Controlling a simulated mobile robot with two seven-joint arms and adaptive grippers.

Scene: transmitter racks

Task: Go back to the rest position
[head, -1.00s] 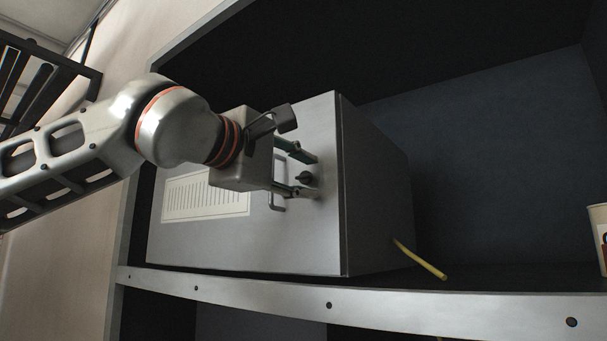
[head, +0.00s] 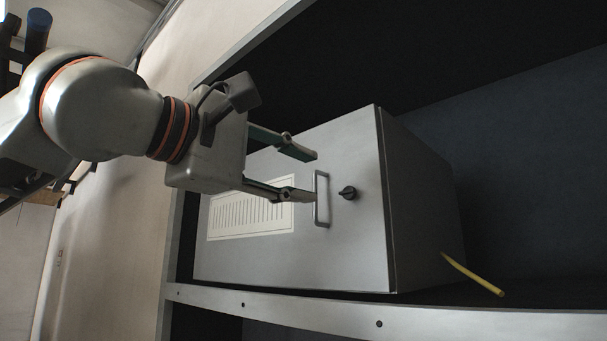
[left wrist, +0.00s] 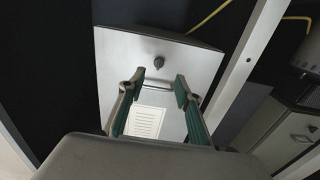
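My left gripper (head: 314,176) is open and empty in front of the grey metal box on the rack shelf. In the left wrist view its two green-padded fingers (left wrist: 158,88) stand apart with the box front between and beyond them. The knob also shows in the left wrist view (left wrist: 159,62), clear of the fingers. My right gripper is in neither view.
A yellow cable (head: 472,274) comes out from the box's right side. The shelf's metal front edge (head: 300,318) runs below the box. A rack upright (head: 176,235) stands at the left. In the left wrist view another grey unit (left wrist: 290,135) shows at the right.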

